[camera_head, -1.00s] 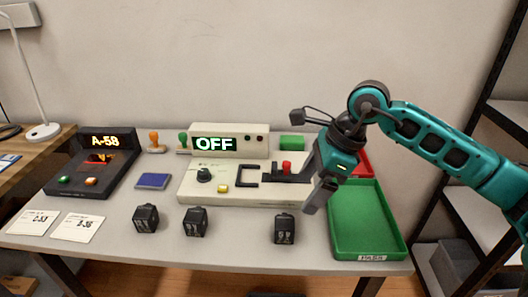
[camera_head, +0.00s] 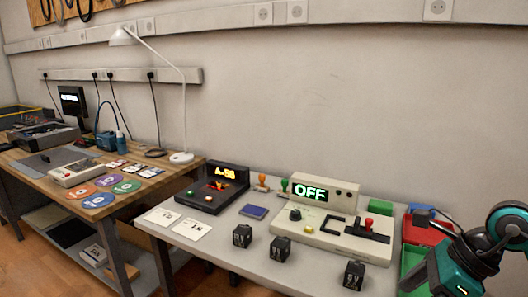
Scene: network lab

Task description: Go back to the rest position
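My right gripper (camera_head: 412,277) is at the lower right, on a teal arm, and hangs over the green tray (camera_head: 411,256) at the table's right end. Its fingers are seen from the side and partly cut off by the dark housing, so I cannot tell whether they are open or shut. I see nothing hanging from it. My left gripper is not in view.
The grey table holds a cream device (camera_head: 334,236) reading OFF, a dark device (camera_head: 211,193) reading A-58, and black cubes (camera_head: 280,249) along the front. A red tray (camera_head: 425,232) is beside my arm. A wooden bench (camera_head: 75,190) with a lamp (camera_head: 183,105) stands left.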

